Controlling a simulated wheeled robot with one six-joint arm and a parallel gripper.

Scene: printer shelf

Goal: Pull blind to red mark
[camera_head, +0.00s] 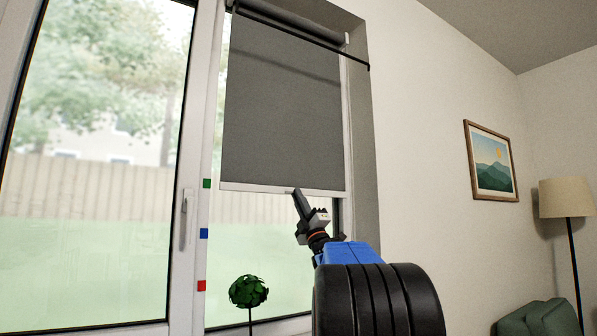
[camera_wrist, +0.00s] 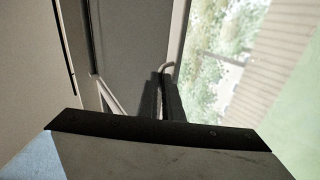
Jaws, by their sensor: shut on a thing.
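The grey roller blind (camera_head: 280,110) hangs partly down over the right window, with a white bottom bar (camera_head: 255,187). The bar is a little below the green mark (camera_head: 207,183) and above the blue mark (camera_head: 204,233). The red mark (camera_head: 201,286) is lowest on the white frame to the left. My gripper (camera_head: 299,195) is at the bar, right of its middle, and shut on it. In the wrist view, my gripper's dark fingers (camera_wrist: 167,95) reach to the edge of the grey blind (camera_wrist: 135,40). The exact grip between the fingertips is mostly hidden.
A round green plant (camera_head: 248,291) stands below the blind. A green armchair (camera_head: 540,318), a floor lamp (camera_head: 567,198) and a framed picture (camera_head: 491,161) are at the right.

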